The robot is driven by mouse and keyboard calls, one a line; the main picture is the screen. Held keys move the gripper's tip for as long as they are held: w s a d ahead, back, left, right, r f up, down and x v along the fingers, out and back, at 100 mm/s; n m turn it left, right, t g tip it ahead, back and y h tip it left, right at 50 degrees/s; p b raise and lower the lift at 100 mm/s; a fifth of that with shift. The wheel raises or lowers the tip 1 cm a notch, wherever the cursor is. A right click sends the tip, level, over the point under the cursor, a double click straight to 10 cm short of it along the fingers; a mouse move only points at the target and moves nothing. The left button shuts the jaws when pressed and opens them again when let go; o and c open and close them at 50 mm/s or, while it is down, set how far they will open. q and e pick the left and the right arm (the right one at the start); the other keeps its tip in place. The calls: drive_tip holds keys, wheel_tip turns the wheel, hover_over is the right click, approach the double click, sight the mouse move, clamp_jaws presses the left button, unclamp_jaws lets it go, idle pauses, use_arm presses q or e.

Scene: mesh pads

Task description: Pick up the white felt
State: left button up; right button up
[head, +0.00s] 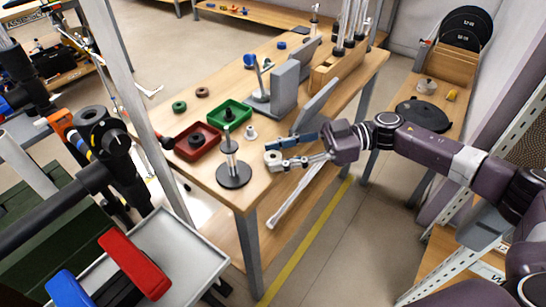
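What looks like the white felt (273,158), a small pale ring with a dark centre, is near the right front edge of the wooden table (205,178). My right gripper (271,152) reaches in from the right. Its two fingers are spread, with a blue-grey upper finger and a paler lower one, and the ring is at their tips. I cannot tell whether they press on it or whether it rests on the table. My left gripper cannot be made out.
A metal post on a black base (233,176) stands left of the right gripper. Red (197,154) and green (226,125) trays, a small pale piece (250,132) and grey upright blocks (284,88) stand nearby. A slanted grey plate (317,104) lies behind the gripper.

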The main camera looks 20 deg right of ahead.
drive_tip(key=c, duration=0.3)
drive_tip(key=shift+r, duration=0.2)
